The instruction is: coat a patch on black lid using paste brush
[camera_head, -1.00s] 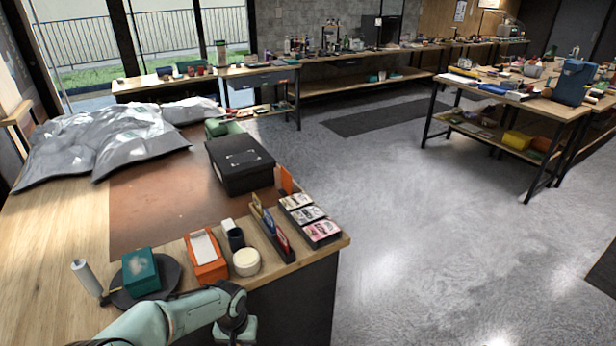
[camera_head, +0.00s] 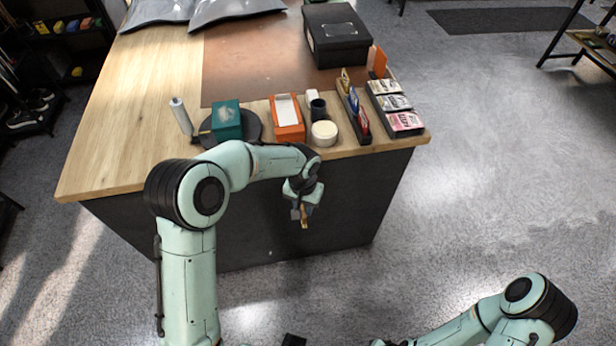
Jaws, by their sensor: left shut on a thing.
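My left gripper (camera_head: 303,207) hangs in front of the workbench, below its top. It is shut on a slim tan piece, likely the paste brush (camera_head: 304,222), of which only a short end shows below the fingers. The black box with the black lid (camera_head: 335,22) stands at the back right of the bench, closed and upright, well apart from the gripper. The lid's top carries a small pale marking. My right arm comes in at the lower right, and its gripper is cut off by the bottom edge.
Along the bench front stand a white roll (camera_head: 181,116), a teal box (camera_head: 227,121) on a black round plate (camera_head: 252,127), an orange box (camera_head: 288,127), a dark cup (camera_head: 318,108), a cream round tub (camera_head: 324,134) and card racks (camera_head: 394,104). The brown mat (camera_head: 240,60) is largely bare.

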